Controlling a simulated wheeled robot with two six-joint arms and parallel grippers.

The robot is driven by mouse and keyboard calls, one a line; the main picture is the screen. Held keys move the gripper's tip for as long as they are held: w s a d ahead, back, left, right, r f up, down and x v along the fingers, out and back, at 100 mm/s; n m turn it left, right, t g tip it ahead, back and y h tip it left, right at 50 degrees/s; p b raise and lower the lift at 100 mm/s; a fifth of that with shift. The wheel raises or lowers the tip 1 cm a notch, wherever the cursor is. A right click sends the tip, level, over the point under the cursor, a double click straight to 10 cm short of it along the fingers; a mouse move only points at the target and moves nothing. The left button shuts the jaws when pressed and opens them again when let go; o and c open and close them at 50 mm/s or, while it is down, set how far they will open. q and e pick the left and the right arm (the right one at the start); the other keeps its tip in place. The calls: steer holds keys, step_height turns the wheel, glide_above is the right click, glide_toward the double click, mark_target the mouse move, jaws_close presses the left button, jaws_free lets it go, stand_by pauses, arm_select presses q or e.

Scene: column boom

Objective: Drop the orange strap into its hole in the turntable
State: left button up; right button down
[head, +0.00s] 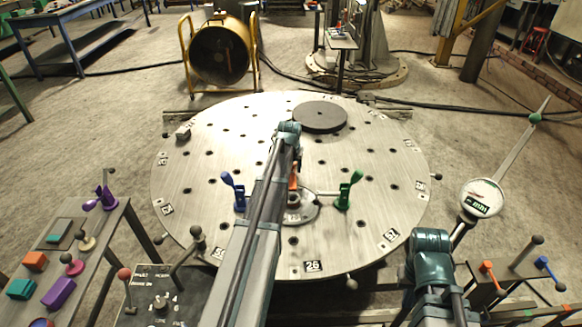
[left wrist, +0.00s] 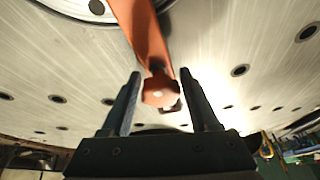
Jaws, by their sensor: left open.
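The orange strap (head: 293,180) shows in the head view near the middle of the turntable (head: 190,215), by a round grey plate, partly hidden by my left arm. In the left wrist view the orange strap (left wrist: 145,35) runs down from the top edge to a knobbed end between my left fingers. My left gripper (left wrist: 161,75) is open, with a finger on each side of that end and visible gaps beside it. In the head view my left gripper is hidden by its arm. I cannot tell which hole is the strap's. My right gripper is not visible.
A blue strap (head: 233,190) and a green strap (head: 347,190) stand upright on the turntable at either side of my left arm. A dark disc (head: 320,117) lies towards the back. A dial gauge (head: 481,198) stands at right. A side table (head: 100,250) with coloured blocks stands at left.

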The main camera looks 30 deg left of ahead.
arm_select(q)
steer(key=shift+r+p, duration=3.25)
steer(key=shift+r, duration=0.2)
steer(key=o, duration=0.6)
steer(key=shift+c, duration=0.2)
steer(key=p+v, duration=1.2)
steer(key=v, duration=0.1)
steer(key=shift+r+p, duration=0.35)
steer(key=shift+s, duration=0.15)
steer(key=shift+d, duration=0.15)
